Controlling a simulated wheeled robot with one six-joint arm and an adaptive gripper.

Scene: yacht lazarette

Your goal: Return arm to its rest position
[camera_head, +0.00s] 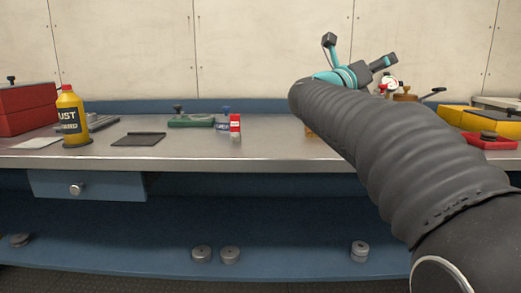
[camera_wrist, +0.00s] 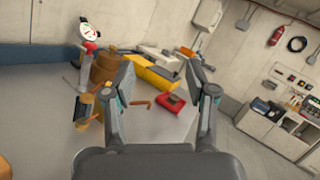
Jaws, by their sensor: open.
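My gripper (camera_wrist: 160,101) is open and empty in the wrist view, its two fingers spread apart. In the head view my arm, in a dark ribbed sleeve, reaches from the lower right up over the right part of the workbench (camera_head: 190,157). Its teal wrist shows at the top; the fingertips cannot be made out there. The wrist is raised above the bench top. In the wrist view a yellow case (camera_wrist: 150,78) and a red tray (camera_wrist: 171,104) lie on the bench beyond the fingers.
A yellow bottle (camera_head: 70,118) stands at the left near red boxes (camera_head: 27,110). A dark flat plate (camera_head: 138,139), a green tool (camera_head: 191,121) and a small red-white bottle (camera_head: 235,127) are on the bench. A dial gauge (camera_wrist: 84,31) stands at the back. The bench's middle front is clear.

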